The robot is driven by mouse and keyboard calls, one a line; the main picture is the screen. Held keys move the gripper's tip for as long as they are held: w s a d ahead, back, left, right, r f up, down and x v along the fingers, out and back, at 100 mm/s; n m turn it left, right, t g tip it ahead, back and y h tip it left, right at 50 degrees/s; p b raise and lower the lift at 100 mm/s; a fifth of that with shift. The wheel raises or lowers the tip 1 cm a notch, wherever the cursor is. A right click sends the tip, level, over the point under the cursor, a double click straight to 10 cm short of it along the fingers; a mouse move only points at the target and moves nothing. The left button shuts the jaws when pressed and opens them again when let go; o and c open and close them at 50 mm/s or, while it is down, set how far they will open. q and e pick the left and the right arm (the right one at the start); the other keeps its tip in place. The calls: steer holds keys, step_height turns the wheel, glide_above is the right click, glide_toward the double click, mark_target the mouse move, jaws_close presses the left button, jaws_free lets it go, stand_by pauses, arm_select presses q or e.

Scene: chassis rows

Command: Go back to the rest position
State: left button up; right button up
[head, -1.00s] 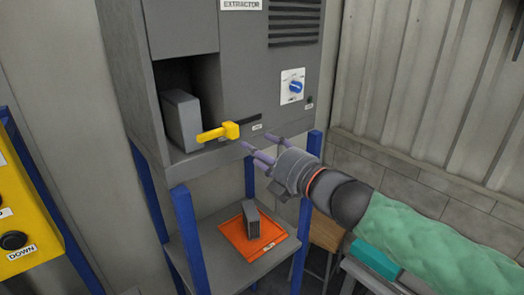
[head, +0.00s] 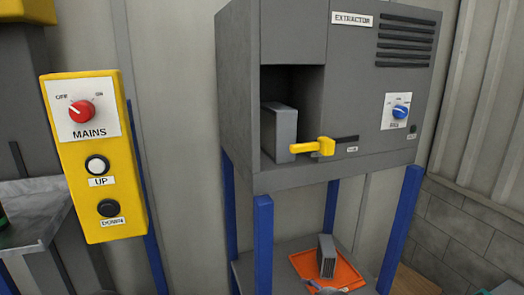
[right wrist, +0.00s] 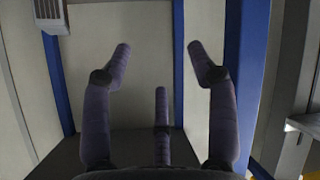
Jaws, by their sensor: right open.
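My right gripper (right wrist: 158,68) shows in the right wrist view with its purple fingers spread open and nothing between them. In the head view, only a small greyish piece, perhaps its fingertips, shows at the bottom edge by the orange mat (head: 347,269). The rest of the right arm is out of that view. My left gripper is in neither view. The grey extractor cabinet (head: 290,178) stands right of centre. A grey block (head: 281,133) sits in its open bay, and a yellow lever (head: 314,147) sticks out at the bay's lower right.
A second grey block (head: 326,257) stands on the orange mat, on the lower shelf between blue posts (head: 264,240). A yellow control panel (head: 97,160) with a red MAINS knob and UP and DOWN buttons is at left. The wall between panel and cabinet is clear.

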steer(key=s+a+f+m+g+b, duration=0.1)
steer(key=s+f+m+g+b, duration=0.25)
steer(key=f, duration=1.05)
steer(key=s+a+f+m+g+b, duration=0.15)
steer(key=s+f+m, duration=0.35)
steer(key=f, duration=0.8)
steer(key=s+a+f+m+g+h+b, duration=0.1)
steer(key=s+f+m+g+b, duration=0.3)
steer(key=s+f, duration=1.4)
steer(key=shift+s+a+f+m+g+b, duration=0.15)
steer(key=shift+a+f+m+g+b, duration=0.2)
steer(key=shift+m, duration=0.3)
steer(key=shift+c, duration=0.3)
